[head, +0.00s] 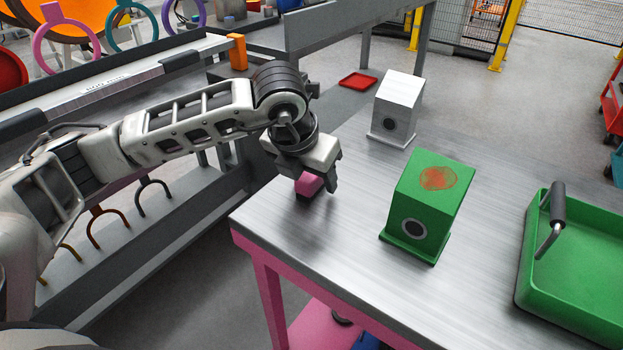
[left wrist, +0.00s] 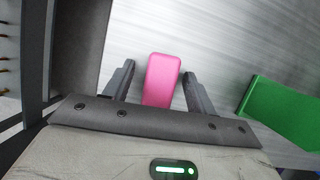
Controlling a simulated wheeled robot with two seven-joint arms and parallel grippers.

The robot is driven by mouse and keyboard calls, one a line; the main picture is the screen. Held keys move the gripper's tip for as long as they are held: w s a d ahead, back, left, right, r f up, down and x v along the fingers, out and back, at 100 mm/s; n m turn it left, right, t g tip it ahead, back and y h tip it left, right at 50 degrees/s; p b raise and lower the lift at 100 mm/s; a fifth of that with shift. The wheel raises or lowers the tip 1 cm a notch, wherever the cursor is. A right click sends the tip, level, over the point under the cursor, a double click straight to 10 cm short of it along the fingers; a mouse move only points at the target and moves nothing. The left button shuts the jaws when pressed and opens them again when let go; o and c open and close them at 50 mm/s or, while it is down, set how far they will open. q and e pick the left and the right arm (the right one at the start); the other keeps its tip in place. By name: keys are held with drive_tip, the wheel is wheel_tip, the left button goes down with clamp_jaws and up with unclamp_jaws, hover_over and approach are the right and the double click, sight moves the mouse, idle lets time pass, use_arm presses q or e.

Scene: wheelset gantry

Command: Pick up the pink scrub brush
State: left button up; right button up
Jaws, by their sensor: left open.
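The pink scrub brush (head: 309,184) lies on the metal table top (head: 330,240) near its left corner. My left gripper (head: 316,187) is right above it, pointing down, and hides part of it in the head view. In the left wrist view the pink brush (left wrist: 162,80) sits between the two open fingers (left wrist: 158,85), with a gap on each side. Its near end is hidden by the gripper body. My right gripper is not in view.
A green box with a rust-coloured patch (head: 432,195) stands right of the gripper, and a white box (head: 398,105) behind it. A green tray with a dark handle (head: 575,275) is at the right. A rack with coloured hooks (head: 140,200) is left of the table.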

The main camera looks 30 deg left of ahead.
use_arm(q)
drive_tip(key=c, duration=1.1)
drive_tip(key=shift+o, duration=0.2)
drive_tip(key=shift+r, duration=0.5)
wheel_tip(320, 180, up, 2)
drive_tip(key=shift+r, duration=0.15)
drive_tip(key=s+d+r, duration=0.1)
drive_tip(key=s+r, duration=0.8)
drive_tip(key=s, duration=0.5)
drive_tip(key=shift+d+r, duration=0.3)
drive_tip(key=shift+r, duration=0.1)
